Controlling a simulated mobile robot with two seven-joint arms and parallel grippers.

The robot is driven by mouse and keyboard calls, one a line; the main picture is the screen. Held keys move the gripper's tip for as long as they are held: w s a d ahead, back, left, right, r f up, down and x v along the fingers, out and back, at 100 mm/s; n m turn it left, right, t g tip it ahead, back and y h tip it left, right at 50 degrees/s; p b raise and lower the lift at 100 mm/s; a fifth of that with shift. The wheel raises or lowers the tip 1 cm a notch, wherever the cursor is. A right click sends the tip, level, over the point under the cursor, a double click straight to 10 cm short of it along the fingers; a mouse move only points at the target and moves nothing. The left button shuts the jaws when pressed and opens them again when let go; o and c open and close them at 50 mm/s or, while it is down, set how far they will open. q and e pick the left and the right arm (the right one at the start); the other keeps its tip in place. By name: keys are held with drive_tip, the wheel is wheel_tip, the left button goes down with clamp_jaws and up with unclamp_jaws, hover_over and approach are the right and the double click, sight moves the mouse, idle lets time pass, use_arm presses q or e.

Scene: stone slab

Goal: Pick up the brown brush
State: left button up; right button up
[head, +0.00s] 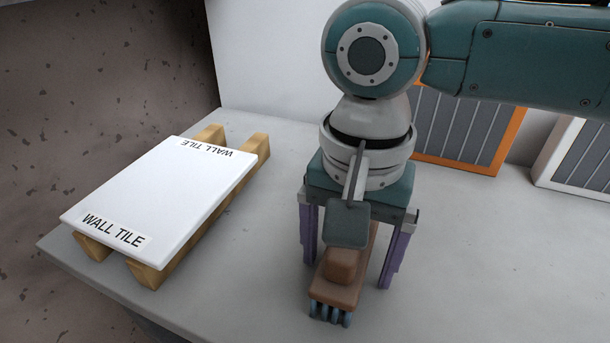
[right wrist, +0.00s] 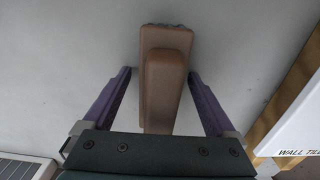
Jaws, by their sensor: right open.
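The brown brush (head: 342,272) lies on the grey slab, with its blue-grey bristles at the near end. In the right wrist view the brush (right wrist: 165,80) lies between the two purple fingers, with clear gaps on both sides. My right gripper (head: 348,262) points down over the brush, open, one finger on each side. In the right wrist view the right gripper (right wrist: 158,88) shows empty, its fingers apart from the brush. The far part of the brush is hidden under the gripper in the head view. My left gripper is not in view.
A white wall tile (head: 155,195) rests on wooden strips (head: 150,272) to the left. An orange-framed grey panel (head: 460,125) and a white-framed panel (head: 580,155) stand at the back right. The slab (head: 480,260) is clear to the right of the brush.

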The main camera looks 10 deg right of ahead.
drive_tip(key=shift+c, duration=0.3)
clamp_jaws()
idle(0.5)
drive_tip(key=shift+r, duration=0.1)
wheel_tip(320, 180, up, 20)
drive_tip(key=p, duration=0.5)
